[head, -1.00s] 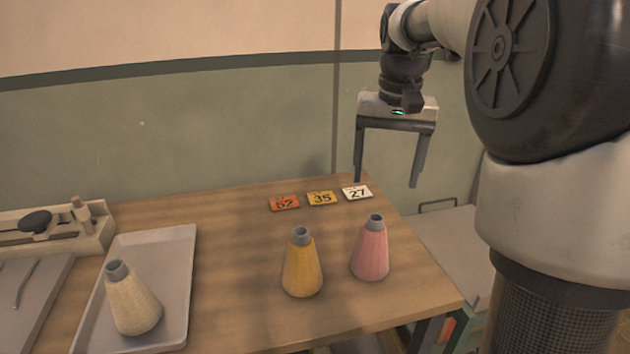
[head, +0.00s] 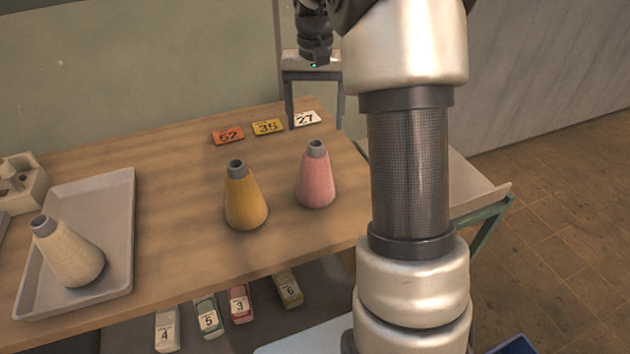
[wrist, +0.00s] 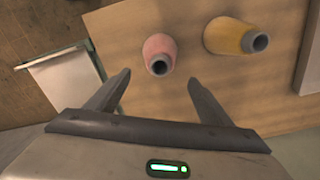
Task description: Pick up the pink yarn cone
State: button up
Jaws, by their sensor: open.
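The pink yarn cone (head: 317,180) stands upright near the right end of the wooden table in the head view, its grey tip up. In the wrist view the pink cone (wrist: 159,52) shows beyond the fingertips, between their lines and apart from them. My gripper (wrist: 158,80) is open and empty. In the head view my gripper (head: 315,116) is at the table's far right corner, behind the pink cone, with its fingers pointing down. My arm hides part of it there.
A yellow cone (head: 245,198) stands just left of the pink one. Number cards 52 (head: 228,135), 35 (head: 267,126) and 27 (head: 306,118) lie behind. Several numbered items sit below the table's front edge.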

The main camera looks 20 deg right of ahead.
aim_at(315, 146)
notch_tip(315, 146, down, 8)
jog(key=shift+s+f+b, duration=0.15)
jog(key=shift+s+b, duration=0.15)
jog(key=shift+b, duration=0.1)
grip_shut()
dwell(0.4)
